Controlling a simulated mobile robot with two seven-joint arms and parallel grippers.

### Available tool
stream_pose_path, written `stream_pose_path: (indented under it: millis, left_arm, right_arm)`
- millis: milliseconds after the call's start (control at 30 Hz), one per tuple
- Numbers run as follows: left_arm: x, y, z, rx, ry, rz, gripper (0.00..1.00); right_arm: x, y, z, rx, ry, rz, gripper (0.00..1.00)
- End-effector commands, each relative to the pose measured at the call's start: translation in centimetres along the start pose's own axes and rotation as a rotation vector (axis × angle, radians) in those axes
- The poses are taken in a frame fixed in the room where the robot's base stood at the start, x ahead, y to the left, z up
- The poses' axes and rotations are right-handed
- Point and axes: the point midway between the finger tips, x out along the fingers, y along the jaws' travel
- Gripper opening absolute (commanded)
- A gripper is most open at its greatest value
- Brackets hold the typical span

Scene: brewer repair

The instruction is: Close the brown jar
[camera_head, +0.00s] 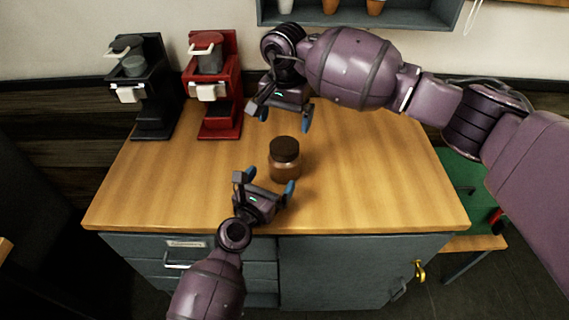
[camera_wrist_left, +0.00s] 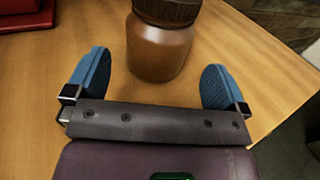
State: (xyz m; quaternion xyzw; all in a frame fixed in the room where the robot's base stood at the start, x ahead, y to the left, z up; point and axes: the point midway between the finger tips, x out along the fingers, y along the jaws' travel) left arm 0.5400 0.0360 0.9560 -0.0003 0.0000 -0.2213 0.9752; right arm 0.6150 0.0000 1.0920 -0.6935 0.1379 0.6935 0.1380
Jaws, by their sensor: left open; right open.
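The brown jar (camera_head: 285,167) stands upright on the wooden counter, with a dark brown lid (camera_head: 285,148) on top. The lid sits on the jar's mouth; I cannot tell whether it is tight. My left gripper (camera_head: 268,185) is open just in front of the jar. In the left wrist view the jar's body (camera_wrist_left: 158,52) is ahead of and between the spread blue fingertips (camera_wrist_left: 158,82), apart from both, and the ridged lid (camera_wrist_left: 168,10) is cut off by the top edge. My right gripper (camera_head: 284,119) is open and empty above the counter, behind the jar.
A black coffee machine (camera_head: 151,105) and a red coffee machine (camera_head: 224,108) stand at the back left of the wooden counter (camera_head: 160,195). A shelf (camera_head: 405,14) with cups hangs on the wall above. The counter is clear left and right of the jar.

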Motion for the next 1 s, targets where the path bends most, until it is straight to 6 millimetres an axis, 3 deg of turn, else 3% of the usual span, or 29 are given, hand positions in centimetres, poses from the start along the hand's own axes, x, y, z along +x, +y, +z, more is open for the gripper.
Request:
stream_pose_path:
  millis: [200, 433, 900, 1000]
  left_arm:
    - [3.4, 0.0, 0.1, 0.001, 0.0, -0.002, 1.0]
    - [5.7, 0.0, 0.0, 0.002, 0.0, -0.001, 1.0]
    - [6.5, 0.0, 0.0, 0.001, 0.0, 0.0, 1.0]
    - [6.5, 0.0, 0.0, 0.001, 0.0, 0.0, 0.88]
  right_arm:
    - [0.0, 0.0, 0.0, 0.0, 0.0, 0.0, 0.98]
    - [0.0, 0.0, 0.0, 0.0, 0.0, 0.0, 0.98]
    - [0.0, 0.0, 0.0, 0.0, 0.0, 0.0, 0.98]
    - [0.0, 0.0, 0.0, 0.0, 0.0, 0.0, 0.98]
